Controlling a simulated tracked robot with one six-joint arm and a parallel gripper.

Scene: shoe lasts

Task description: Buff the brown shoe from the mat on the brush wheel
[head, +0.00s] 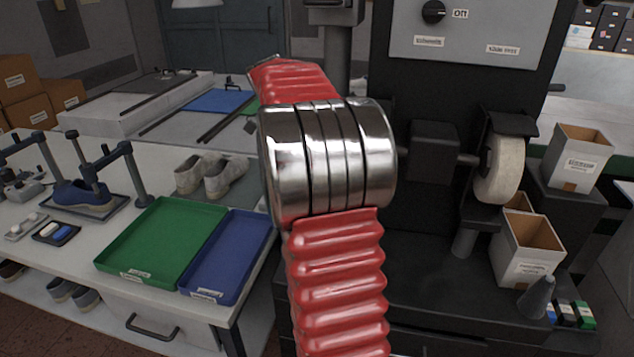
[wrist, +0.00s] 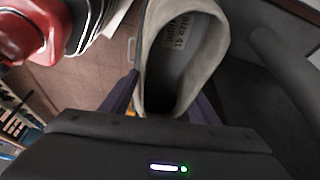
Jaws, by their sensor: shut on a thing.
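In the wrist view my gripper (wrist: 166,98) is shut on a shoe (wrist: 185,55), one dark finger on each side of it. The shoe looks grey-beige rather than clearly brown, and I see into its opening, where a printed size label shows. Its toe is out of sight. In the head view my red-sleeved arm fills the middle, and the gripper and held shoe are hidden. A pale wheel (head: 499,168) sits on a shaft at the right of the black machine, under a dark hood. Whether the shoe is near the wheel cannot be told.
The machine has a grey panel (head: 470,30) with a knob marked OFF. The left bench holds a green tray (head: 160,240), a blue tray (head: 228,258), pale shoes (head: 212,175) and a blue shoe (head: 82,195) in a stand.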

